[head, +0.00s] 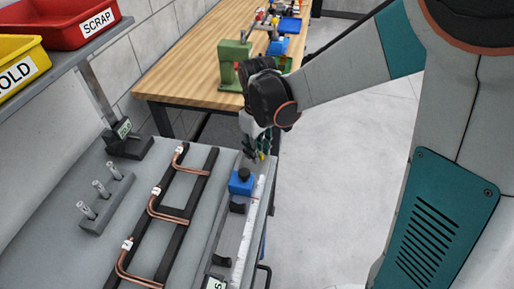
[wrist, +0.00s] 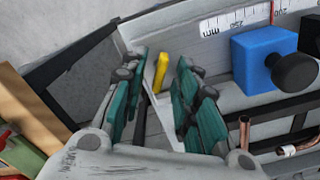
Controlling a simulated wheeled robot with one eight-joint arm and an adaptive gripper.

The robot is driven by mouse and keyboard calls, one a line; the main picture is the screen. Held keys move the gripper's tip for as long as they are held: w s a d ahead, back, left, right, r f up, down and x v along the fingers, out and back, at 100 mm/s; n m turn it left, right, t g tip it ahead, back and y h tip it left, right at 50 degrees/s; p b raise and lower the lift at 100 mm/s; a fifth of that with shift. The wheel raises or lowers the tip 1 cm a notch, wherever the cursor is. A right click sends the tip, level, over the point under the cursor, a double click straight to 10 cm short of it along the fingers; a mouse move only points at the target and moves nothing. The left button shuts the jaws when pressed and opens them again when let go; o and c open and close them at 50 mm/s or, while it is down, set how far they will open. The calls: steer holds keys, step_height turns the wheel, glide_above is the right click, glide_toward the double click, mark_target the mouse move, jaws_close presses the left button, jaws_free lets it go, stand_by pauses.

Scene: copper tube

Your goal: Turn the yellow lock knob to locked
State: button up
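The small yellow lock knob (wrist: 161,73) shows in the wrist view as an upright yellow tab on the grey rail. It lies between the two teal finger pads of my gripper (wrist: 162,62), with visible gaps on both sides. My gripper is open around it. In the head view my gripper (head: 252,150) points down at the far end of the rail, and a bit of the yellow knob (head: 262,156) shows beside the fingers. A blue block (head: 241,182) with a black round knob sits on the rail nearer the camera; it also shows at right in the wrist view (wrist: 255,62).
Bent copper tubes (head: 168,213) lie on a black rack left of the rail. A grey peg holder (head: 106,204) stands further left. A wooden bench (head: 190,72) with a green press (head: 232,62) is behind. Red (head: 62,32) and yellow (head: 14,62) bins sit on a shelf.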

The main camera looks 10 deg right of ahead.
jaws_close()
steer(key=shift+m, duration=0.4)
steer(key=m, duration=0.4)
steer(key=shift+m+p, duration=0.35)
steer(key=shift+m, duration=0.05)
steer(key=m, duration=0.6)
stand_by(0.5)
